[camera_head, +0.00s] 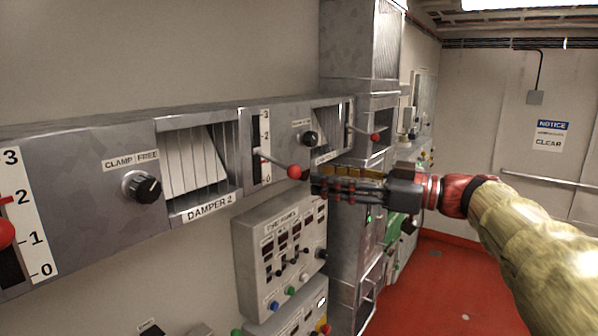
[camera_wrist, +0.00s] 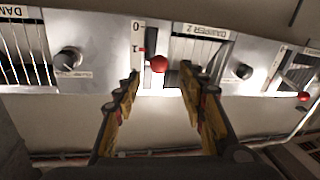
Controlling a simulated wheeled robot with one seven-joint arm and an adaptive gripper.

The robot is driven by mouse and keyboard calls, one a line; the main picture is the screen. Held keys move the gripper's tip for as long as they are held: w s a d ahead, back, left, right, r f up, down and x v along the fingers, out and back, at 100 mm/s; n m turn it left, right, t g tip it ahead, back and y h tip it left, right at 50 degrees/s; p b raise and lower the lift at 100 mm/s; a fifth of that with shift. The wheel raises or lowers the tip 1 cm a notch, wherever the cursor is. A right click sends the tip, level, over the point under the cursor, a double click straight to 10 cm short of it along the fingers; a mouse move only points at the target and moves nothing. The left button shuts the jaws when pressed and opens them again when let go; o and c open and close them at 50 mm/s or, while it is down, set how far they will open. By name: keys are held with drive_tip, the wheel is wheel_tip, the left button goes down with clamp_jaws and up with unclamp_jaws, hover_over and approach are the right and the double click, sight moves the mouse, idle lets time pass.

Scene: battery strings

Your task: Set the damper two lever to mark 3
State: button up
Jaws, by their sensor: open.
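The damper two lever has a red ball knob (camera_head: 293,172), and its arm slopes down out of a dark slot beside a white scale (camera_head: 266,142). The lever appears to sit near mark 1; in the wrist view a small red pointer shows close to the 1. The DAMPER 2 label (camera_head: 208,206) is left of the lever, under a louvred window. My gripper (camera_head: 315,183) is open, just right of the knob in the head view. In the upside-down wrist view the red knob (camera_wrist: 159,63) shows between and beyond the open fingertips (camera_wrist: 160,83). No contact is visible.
A CLAMP/FREE knob (camera_head: 142,187) is left of the window, its mark apparently toward FREE. Another red lever knob (camera_head: 5,235) is at the far left, and one (camera_head: 376,137) is farther right. A grey control panel (camera_head: 282,245) is below. A metal column (camera_head: 357,60) stands behind my gripper.

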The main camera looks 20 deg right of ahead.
sight(294, 169)
drive_tip(key=p+x, duration=0.2)
drive_tip(key=x, duration=0.6)
drive_tip(key=shift+w+f, duration=0.1)
drive_tip(key=shift+d, duration=0.1)
drive_tip(key=shift+c, duration=1.3)
drive_tip(key=c, duration=0.7)
clamp_jaws()
